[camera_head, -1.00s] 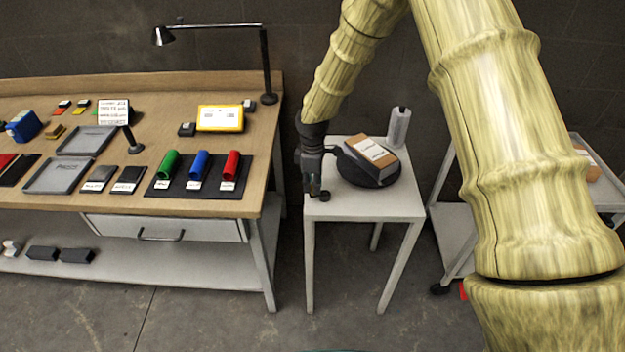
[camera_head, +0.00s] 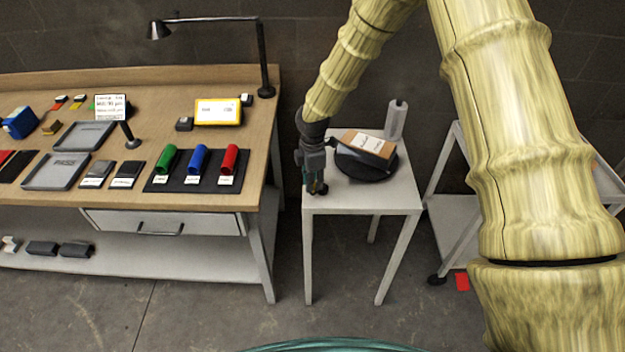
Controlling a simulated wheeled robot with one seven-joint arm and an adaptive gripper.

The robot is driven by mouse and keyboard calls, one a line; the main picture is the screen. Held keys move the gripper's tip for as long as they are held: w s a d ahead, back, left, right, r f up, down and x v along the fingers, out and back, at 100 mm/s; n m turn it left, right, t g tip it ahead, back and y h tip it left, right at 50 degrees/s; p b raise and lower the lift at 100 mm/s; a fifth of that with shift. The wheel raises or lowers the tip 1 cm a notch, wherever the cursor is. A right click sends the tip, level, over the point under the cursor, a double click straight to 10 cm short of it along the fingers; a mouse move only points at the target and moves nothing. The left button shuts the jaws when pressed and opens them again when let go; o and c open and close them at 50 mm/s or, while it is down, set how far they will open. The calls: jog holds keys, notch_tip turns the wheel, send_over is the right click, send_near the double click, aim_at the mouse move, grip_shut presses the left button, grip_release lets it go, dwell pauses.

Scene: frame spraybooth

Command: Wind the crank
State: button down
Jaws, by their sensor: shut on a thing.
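A round dark turntable (camera_head: 369,178) sits on the small white table (camera_head: 388,200). A brown block with a white label (camera_head: 369,145) lies on top of it. My gripper (camera_head: 317,190) points down at the table's left edge, left of the turntable. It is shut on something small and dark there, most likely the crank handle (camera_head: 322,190). The gripper's fingers hide most of that handle, so its link to the turntable is hard to see.
The wooden workbench (camera_head: 262,150) with trays, coloured cylinders and a lamp (camera_head: 266,60) is close on the left. A white cart (camera_head: 452,205) stands on the right, partly behind my arm.

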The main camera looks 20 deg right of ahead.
jog(key=c, duration=1.3)
grip_release()
jog(key=shift+d, duration=0.1)
jog(key=shift+r, duration=0.55)
notch_tip(320, 180, up, 11)
jog(key=shift+f, duration=0.1)
